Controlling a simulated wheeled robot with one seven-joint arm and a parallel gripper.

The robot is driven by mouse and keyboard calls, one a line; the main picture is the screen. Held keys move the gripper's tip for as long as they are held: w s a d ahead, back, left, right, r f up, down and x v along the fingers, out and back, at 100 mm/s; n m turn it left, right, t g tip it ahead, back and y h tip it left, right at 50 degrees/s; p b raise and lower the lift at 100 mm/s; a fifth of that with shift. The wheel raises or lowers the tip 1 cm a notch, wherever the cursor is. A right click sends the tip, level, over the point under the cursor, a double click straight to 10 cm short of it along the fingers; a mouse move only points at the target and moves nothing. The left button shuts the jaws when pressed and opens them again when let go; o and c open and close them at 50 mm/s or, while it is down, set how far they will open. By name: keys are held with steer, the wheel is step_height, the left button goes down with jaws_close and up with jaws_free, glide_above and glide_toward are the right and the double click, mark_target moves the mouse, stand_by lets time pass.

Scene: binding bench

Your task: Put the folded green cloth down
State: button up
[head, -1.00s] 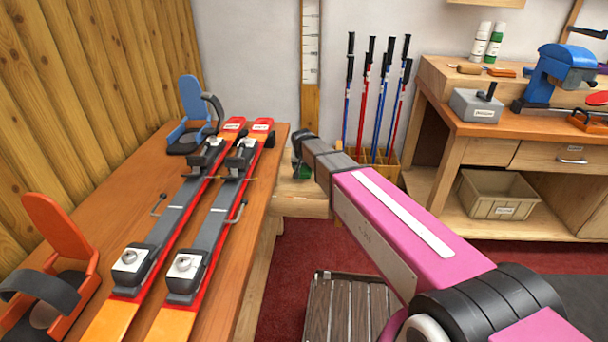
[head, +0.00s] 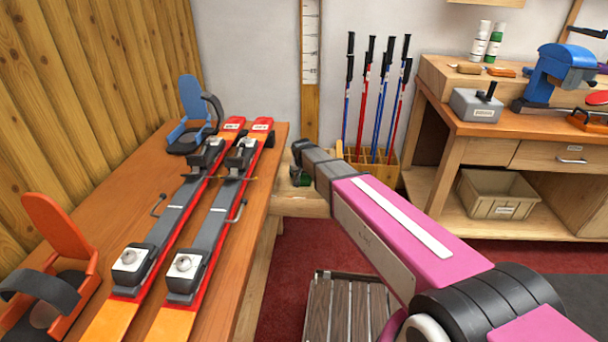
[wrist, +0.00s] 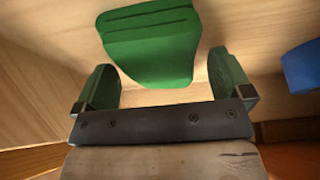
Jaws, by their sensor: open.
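The folded green cloth (wrist: 152,45) shows in the wrist view as a green block with dark fold lines, against a pale wooden surface. My gripper (wrist: 165,66) is open, with its two green fingers spread apart. The cloth lies beyond and between the fingertips, with visible gaps to both, and is not gripped. In the head view my gripper (head: 300,178) is small and partly hidden by my wrist, over a low wooden stand beyond the bench's right edge. I cannot make out the cloth separately there.
The bench (head: 130,195) on the left holds two red-orange skis (head: 205,215), with blue and orange holders beside them. Ski poles (head: 375,100) stand in a wooden rack behind my gripper. A blue object (wrist: 302,68) shows at the wrist view's right edge. A slatted crate (head: 350,305) stands below.

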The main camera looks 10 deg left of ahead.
steer(key=v, duration=1.2)
steer(key=shift+r, duration=0.2)
